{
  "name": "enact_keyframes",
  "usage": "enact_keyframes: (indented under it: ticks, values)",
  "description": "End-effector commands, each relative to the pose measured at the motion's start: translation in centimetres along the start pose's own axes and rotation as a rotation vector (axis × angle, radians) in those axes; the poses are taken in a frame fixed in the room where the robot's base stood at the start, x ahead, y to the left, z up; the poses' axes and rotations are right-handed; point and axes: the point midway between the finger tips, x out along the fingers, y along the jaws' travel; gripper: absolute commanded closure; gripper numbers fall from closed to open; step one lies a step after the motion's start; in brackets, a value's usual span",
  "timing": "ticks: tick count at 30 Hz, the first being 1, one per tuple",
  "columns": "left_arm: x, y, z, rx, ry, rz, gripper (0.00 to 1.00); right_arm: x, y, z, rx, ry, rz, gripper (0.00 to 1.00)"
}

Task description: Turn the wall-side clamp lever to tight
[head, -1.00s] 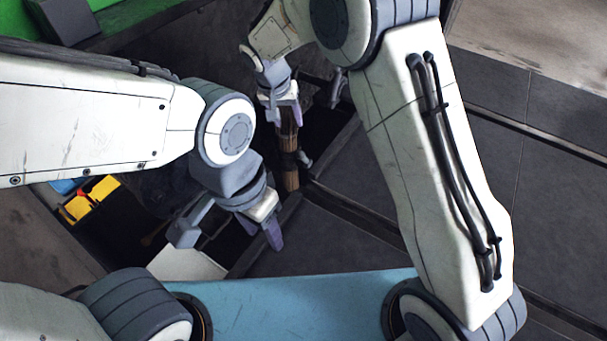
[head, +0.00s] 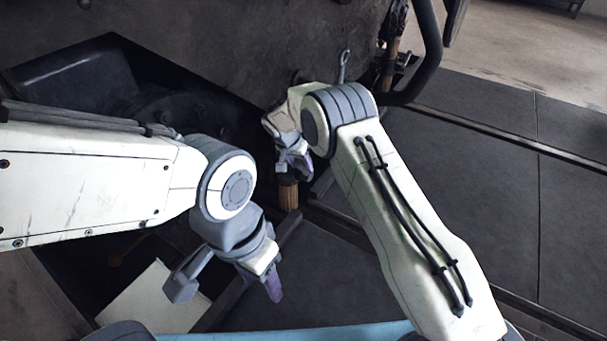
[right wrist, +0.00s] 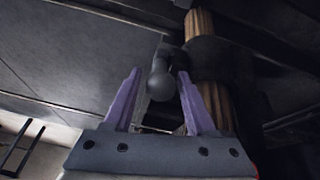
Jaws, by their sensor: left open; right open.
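In the right wrist view a dark clamp lever with a round ball end (right wrist: 160,84) sits between the fingertips of my right gripper (right wrist: 159,74). The fingers are open on either side of it; contact cannot be told. The lever joins a dark collar (right wrist: 208,58) around a wooden pole (right wrist: 200,25). In the head view my right gripper (head: 296,164) is at the same pole (head: 288,196) and mostly hides the collar and lever. My left gripper (head: 272,285) is open and empty, lower and left of the pole. Whether this lever is the wall-side one cannot be told.
A second wooden pole (head: 392,45) with a dark fitting stands at the upper right beside a curved black pipe (head: 431,50). A dark metal wall (head: 220,45) fills the top. A pale sheet (head: 152,300) lies at lower left. Dark floor panels (head: 480,190) at right look clear.

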Motion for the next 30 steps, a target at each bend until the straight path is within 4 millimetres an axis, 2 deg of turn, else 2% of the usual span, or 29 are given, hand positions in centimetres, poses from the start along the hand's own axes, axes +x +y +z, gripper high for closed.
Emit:
enact_keyframes:
  ticks: [1,6,17,20,21,22,30]
  values:
    - [1.0,-0.1,0.1,0.000,0.000,0.000,0.50,1.3,0.0,0.1,0.001,0.000,0.000,0.44]
    - [1.8,-0.1,0.1,0.000,0.000,0.000,0.50,2.9,0.0,0.1,0.000,0.000,-0.001,0.44]
    - [1.9,-0.1,0.1,0.000,0.000,0.000,0.50,3.2,0.0,0.0,-0.001,0.000,-0.001,0.44]
    - [1.9,-0.1,0.1,0.000,0.000,0.000,0.50,3.2,0.0,0.0,-0.001,0.000,-0.001,0.78]
    - [1.9,-0.1,0.1,0.000,0.000,0.000,0.50,3.2,0.0,0.0,-0.001,0.000,-0.001,0.94]
    - [1.9,-0.1,0.1,0.000,0.000,0.000,0.50,3.2,0.0,0.0,-0.001,0.000,0.000,1.00]
    - [1.9,-0.1,0.1,0.000,0.000,0.000,0.50,3.2,0.1,0.0,0.000,-0.001,0.002,1.00]
